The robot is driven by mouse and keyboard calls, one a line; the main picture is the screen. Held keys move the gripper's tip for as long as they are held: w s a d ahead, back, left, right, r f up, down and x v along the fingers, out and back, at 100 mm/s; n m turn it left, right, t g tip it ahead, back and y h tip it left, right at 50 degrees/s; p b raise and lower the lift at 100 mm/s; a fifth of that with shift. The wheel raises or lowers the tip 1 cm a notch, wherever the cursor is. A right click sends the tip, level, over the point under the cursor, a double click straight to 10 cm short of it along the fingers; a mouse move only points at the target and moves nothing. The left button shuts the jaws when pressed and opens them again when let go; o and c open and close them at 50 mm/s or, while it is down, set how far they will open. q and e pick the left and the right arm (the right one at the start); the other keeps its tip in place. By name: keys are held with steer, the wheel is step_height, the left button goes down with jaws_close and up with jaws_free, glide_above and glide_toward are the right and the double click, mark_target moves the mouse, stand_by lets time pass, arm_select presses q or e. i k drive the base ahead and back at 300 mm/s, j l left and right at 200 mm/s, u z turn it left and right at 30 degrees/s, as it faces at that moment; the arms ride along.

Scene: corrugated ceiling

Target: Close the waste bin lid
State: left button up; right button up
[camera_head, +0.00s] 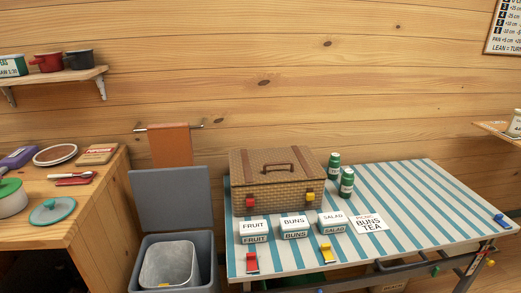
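The waste bin (208,262) is a grey-blue box on the floor at the lower left of the head view, between the wooden counter and the striped table. Its lid (172,199) stands open, upright at the back of the bin. A lighter grey inner bucket (168,264) shows inside the open top. A small yellow patch shows low on the bucket, too small to identify. The lower part of the bin is cut off by the frame. Neither of my grippers is in view.
A wooden counter (85,235) with a pot and dishes stands left of the bin. A striped table (420,190) on the right holds a wicker basket (275,202), label boxes and green jars. An orange towel (170,145) hangs on a rail behind the lid.

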mark_target(178, 198)
steer(key=j+u, duration=0.15)
steer(key=j, duration=0.25)
steer(key=i+j+u, duration=0.15)
steer(key=j, duration=0.2)
steer(key=j+u, duration=0.15)
steer(key=j, duration=0.25)
steer(key=z, duration=1.15)
steer(key=i+j, duration=0.05)
